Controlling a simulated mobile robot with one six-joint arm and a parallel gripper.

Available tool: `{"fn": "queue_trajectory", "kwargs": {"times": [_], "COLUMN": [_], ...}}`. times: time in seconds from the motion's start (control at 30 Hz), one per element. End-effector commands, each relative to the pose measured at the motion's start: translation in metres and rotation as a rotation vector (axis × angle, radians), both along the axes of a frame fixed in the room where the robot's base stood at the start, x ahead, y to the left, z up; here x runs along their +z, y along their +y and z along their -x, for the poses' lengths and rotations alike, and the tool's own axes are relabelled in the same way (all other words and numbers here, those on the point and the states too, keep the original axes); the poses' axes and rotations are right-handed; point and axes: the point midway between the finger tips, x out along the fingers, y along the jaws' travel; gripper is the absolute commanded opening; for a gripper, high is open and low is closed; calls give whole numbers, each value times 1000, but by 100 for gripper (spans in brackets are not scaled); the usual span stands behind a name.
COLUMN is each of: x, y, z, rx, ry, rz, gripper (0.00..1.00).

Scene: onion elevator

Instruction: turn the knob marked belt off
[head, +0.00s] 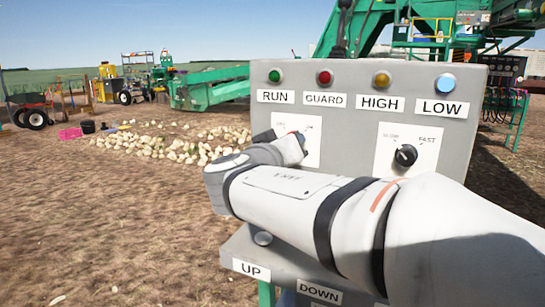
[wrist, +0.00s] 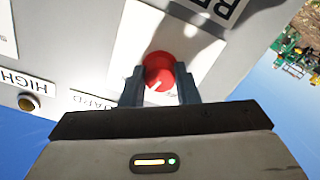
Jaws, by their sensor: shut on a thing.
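A red knob (wrist: 158,62) with a white pointer line sits on a white plate (wrist: 128,45) on the grey control panel (head: 345,75). In the wrist view my gripper (wrist: 160,80) has one finger on each side of the knob and is shut on it. A label (wrist: 215,8) by the plate shows only its first letters, which look like "BE". In the head view my gripper (head: 283,138) is at the left plate (head: 311,152) and hides the knob, so its pointer cannot be read there.
RUN (head: 275,76), GUARD (head: 325,77), HIGH (head: 382,79) and LOW (head: 445,83) lamps line the panel top. A lower shelf with UP (head: 251,270) and DOWN (head: 319,291) labels lies under my arm. Open ground is left.

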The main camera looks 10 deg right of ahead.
Motion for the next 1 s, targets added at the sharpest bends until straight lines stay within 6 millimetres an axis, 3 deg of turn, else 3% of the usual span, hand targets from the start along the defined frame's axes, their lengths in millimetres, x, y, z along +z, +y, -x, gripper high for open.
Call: {"fn": "queue_trajectory", "kwargs": {"times": [1.0], "x": [0], "y": [0], "z": [0], "rx": [-2], "ry": [541], "rz": [742], "gripper": [5]}}
